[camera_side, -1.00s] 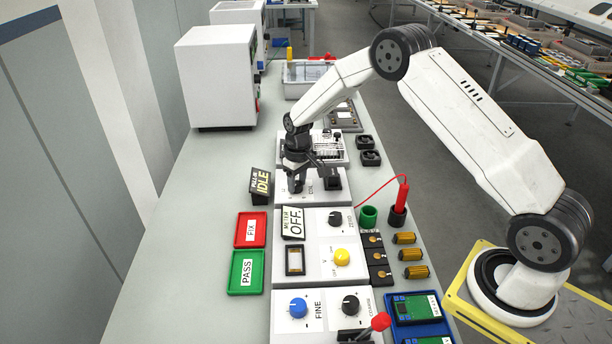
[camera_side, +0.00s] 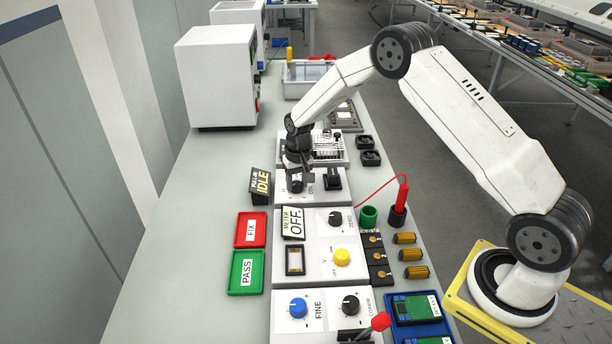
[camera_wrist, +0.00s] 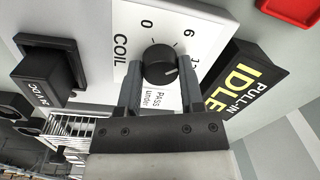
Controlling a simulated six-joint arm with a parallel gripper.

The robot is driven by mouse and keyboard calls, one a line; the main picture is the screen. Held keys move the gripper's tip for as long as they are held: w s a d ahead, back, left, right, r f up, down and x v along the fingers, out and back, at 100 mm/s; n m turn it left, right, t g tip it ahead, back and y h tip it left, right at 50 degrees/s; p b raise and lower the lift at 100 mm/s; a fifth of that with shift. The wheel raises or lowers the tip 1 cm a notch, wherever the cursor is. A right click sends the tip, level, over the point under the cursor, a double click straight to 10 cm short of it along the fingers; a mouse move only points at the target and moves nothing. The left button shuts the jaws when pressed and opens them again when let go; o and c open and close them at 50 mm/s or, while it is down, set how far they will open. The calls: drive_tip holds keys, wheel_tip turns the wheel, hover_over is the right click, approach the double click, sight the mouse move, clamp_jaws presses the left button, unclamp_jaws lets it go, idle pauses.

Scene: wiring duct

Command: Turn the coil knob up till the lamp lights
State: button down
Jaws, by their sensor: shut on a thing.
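The black coil knob (camera_wrist: 160,66) sits on a white panel (camera_wrist: 205,18) marked COIL, 0 and 6, with a "PASS under" label below. My gripper (camera_wrist: 160,80) has one finger on each side of the knob and is shut on it.
A black 24VDC block (camera_wrist: 45,75) stands left of the knob in the wrist view.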

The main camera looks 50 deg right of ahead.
sight(298, 183)
drive_tip(key=shift+c, duration=1.2)
unclamp_jaws()
drive_tip(key=shift+r, duration=0.15)
drive_tip(key=shift+d+r, duration=0.2)
drive_tip(key=shift+r, duration=3.6)
